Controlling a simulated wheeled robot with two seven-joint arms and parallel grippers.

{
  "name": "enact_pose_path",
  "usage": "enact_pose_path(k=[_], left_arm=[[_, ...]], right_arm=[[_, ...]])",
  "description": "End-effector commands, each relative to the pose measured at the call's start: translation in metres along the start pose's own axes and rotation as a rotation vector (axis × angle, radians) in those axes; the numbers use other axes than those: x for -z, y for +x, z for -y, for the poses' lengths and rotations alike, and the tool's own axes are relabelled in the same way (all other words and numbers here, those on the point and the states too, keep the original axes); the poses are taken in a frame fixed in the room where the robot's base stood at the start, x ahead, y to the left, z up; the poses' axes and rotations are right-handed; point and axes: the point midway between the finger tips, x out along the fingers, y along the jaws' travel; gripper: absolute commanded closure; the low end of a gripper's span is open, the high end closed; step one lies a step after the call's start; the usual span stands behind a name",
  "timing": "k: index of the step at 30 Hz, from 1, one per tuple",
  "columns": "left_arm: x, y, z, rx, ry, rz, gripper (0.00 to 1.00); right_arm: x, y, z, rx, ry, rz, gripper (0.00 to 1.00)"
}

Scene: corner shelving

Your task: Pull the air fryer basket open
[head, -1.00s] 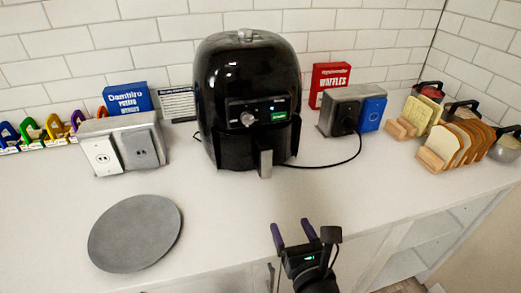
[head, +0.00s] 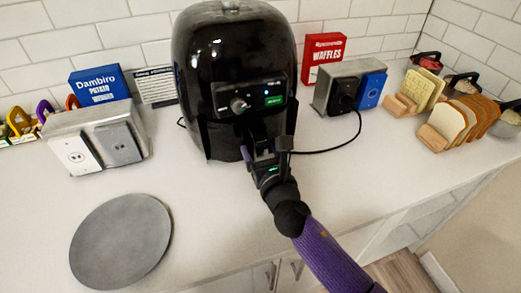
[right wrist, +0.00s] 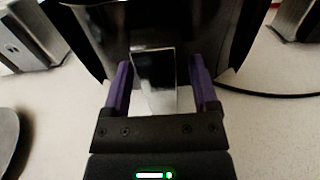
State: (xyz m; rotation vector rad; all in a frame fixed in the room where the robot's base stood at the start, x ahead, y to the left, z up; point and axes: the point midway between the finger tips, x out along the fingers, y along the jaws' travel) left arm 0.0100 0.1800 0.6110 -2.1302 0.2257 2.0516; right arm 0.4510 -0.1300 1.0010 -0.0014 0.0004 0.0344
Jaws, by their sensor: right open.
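The black air fryer (head: 235,60) stands on the counter against the tiled wall, with a knob and a green-lit panel on its front. Its basket looks shut. In the right wrist view the shiny basket handle (right wrist: 154,72) points toward me, between the two purple fingers of my right gripper (right wrist: 160,85). The fingers are open, with a gap on each side of the handle. In the head view my right gripper (head: 262,152) is at the fryer's lower front and covers most of the handle. My left gripper is not in view.
A grey round plate (head: 120,242) lies at the front left. An outlet box (head: 98,138) stands left of the fryer, another (head: 348,85) right of it. A black cord (head: 335,148) runs right. A bread rack (head: 440,142) stands far right.

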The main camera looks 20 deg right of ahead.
Motion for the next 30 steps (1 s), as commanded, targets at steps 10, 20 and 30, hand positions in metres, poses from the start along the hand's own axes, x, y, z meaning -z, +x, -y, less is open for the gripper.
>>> enact_pose_path(k=[10, 20, 30], left_arm=[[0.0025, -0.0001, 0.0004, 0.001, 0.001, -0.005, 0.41], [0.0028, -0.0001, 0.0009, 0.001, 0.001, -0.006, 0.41], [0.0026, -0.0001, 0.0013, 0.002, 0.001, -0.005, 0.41]], right_arm=[[-0.0001, -0.0002, -0.0001, 0.000, 0.001, 0.000, 0.60], [-0.0001, -0.0004, -0.0001, 0.000, 0.001, 0.000, 1.00], [0.0000, -0.0004, -0.0001, 0.000, 0.001, 0.000, 1.00]])
